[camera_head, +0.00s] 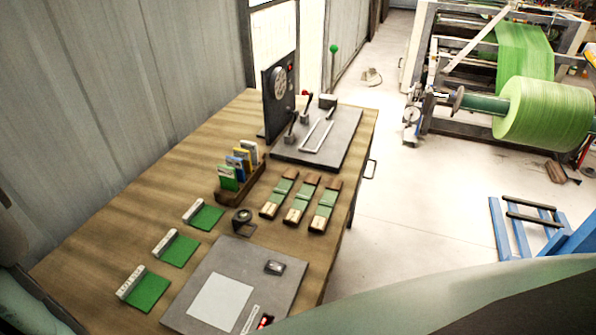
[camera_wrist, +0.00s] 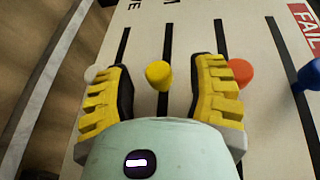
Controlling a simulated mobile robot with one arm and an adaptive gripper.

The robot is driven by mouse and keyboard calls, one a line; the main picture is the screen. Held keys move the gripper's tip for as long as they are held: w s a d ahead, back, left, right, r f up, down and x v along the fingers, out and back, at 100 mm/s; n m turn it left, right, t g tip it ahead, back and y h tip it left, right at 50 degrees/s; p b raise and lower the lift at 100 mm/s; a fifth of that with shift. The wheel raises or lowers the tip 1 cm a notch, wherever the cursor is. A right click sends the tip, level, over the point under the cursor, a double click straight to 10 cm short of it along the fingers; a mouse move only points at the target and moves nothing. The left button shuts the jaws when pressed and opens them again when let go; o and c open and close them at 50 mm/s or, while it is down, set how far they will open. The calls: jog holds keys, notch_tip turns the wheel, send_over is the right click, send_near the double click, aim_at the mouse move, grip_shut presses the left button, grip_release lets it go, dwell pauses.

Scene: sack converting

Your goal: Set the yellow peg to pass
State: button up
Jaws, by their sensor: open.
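The yellow peg (camera_wrist: 159,74) stands in a black slot on a pale board (camera_wrist: 190,30) in the wrist view. The slot shows both above and below it. My gripper (camera_wrist: 163,64) is open, with a yellow-padded finger on either side of the yellow peg in the picture. I see a gap on both sides; contact does not show. A red FAIL label (camera_wrist: 308,22) is at the board's top right. No pass label is in view. In the head view I cannot make out the yellow peg or my fingers; a pale green shape of mine covers the lower right.
A white peg (camera_wrist: 95,74) is beside the left finger, an orange-red peg (camera_wrist: 240,71) beside the right one, and a blue peg (camera_wrist: 308,75) at the right edge. In the head view, the wooden table (camera_head: 110,225) holds green cards, a card rack (camera_head: 230,196) and a lever panel (camera_head: 335,150).

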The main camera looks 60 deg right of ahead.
jog(key=shift+a+f, duration=0.15)
jog(key=shift+a, duration=0.55)
jog(key=shift+w, duration=0.1)
grip_shut()
jog(key=shift+d, duration=0.15)
